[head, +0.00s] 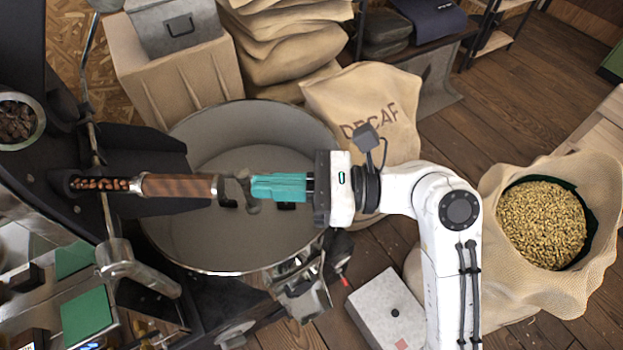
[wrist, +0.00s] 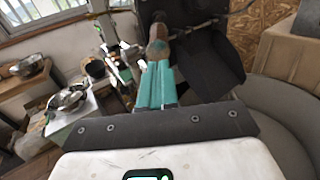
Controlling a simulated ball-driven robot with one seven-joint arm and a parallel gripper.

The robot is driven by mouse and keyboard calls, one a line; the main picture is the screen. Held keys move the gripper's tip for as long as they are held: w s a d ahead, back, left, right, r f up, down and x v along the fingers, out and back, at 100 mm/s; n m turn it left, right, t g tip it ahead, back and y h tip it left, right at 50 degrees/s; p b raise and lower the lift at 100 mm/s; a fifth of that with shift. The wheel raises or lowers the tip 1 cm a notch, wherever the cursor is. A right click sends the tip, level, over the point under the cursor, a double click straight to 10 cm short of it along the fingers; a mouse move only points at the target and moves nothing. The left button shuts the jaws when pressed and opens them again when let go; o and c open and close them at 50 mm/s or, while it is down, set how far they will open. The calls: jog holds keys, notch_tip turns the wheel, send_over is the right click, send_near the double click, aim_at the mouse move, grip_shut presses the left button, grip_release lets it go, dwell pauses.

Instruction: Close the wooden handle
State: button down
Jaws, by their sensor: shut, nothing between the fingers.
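The wooden handle (head: 180,186) is a brown striped grip with metal end caps on the dark roaster at the left of the head view. Its shaft, with brown beans lying in it, runs left into the machine. In the wrist view the handle's end (wrist: 157,48) shows just beyond the fingertips. My gripper (head: 254,187) has teal fingers that are shut and empty. In the head view its tips point left toward the handle's right end, with a small gap and a grey metal piece between. My gripper also shows in the wrist view (wrist: 158,66). Contact cannot be told.
A round metal cooling pan (head: 190,252) lies under the handle and gripper. A DECAF sack (head: 400,95) stands behind. An open sack of pale beans (head: 545,222) is at the right. A grey box (head: 385,312) sits on the floor. Steel bowls (wrist: 68,101) show in the wrist view.

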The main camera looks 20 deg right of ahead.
aim_at(167, 185)
jog(key=shift+x, duration=2.05)
jog(key=shift+a+r+p, duration=0.15)
jog(key=shift+a+p, duration=0.1)
jog(key=shift+p, duration=0.25)
jog(key=p+x, duration=0.7)
jog(key=x, duration=0.2)
jog(key=shift+w+a, duration=0.15)
jog(key=shift+a, duration=0.25)
jog(key=shift+w+a, duration=0.1)
jog(key=shift+a, duration=0.2)
jog(key=shift+p, duration=0.35)
